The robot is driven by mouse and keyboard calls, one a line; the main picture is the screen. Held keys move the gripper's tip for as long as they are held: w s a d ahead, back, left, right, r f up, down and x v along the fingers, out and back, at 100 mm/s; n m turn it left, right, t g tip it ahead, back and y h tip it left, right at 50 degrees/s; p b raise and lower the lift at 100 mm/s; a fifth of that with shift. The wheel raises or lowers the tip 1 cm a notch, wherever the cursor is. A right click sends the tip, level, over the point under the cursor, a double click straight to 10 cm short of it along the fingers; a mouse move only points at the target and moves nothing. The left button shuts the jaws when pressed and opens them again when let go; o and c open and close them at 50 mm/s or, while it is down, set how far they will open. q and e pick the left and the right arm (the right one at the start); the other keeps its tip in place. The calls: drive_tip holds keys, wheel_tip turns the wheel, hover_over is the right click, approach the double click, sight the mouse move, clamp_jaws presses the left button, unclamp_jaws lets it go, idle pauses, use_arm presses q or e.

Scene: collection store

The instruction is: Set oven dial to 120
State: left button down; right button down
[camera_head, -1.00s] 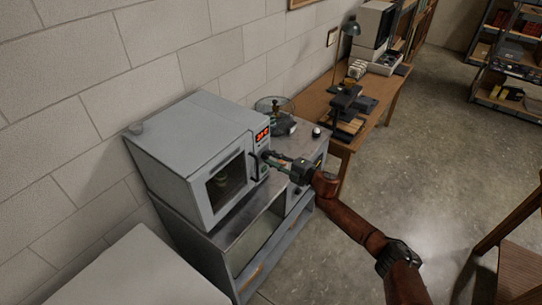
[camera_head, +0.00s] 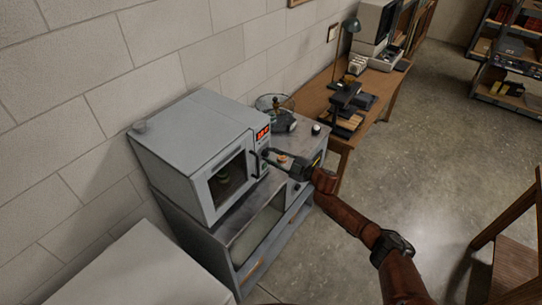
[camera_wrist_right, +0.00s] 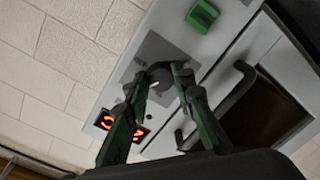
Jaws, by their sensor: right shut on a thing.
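The grey oven (camera_head: 176,152) stands on a metal cabinet against the wall, with a dark door window facing front. Its red lit display (camera_head: 263,133) is too small to read in the head view; in the wrist view the display (camera_wrist_right: 108,119) is tilted and partly behind a finger. The round dial (camera_wrist_right: 159,80) sits on a dark plate, between the green fingers of my right gripper (camera_wrist_right: 168,76). My right gripper (camera_head: 267,156) is shut on the dial at the oven's front. The dial's setting cannot be read. My left gripper is out of view.
A green button (camera_wrist_right: 202,15) and the dark door handle (camera_wrist_right: 232,90) are close to the fingers. A glass-lidded thing (camera_head: 276,113) stands behind on the cabinet. A wooden desk (camera_head: 318,92) is beyond.

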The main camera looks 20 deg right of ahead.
idle(0.3)
drive_tip(key=c, duration=1.6)
unclamp_jaws()
drive_tip(key=shift+s+d, duration=0.15)
drive_tip(key=shift+d, duration=0.1)
drive_tip(key=v, duration=1.1)
drive_tip(key=shift+s+d, duration=0.15)
drive_tip(key=shift+s, duration=0.05)
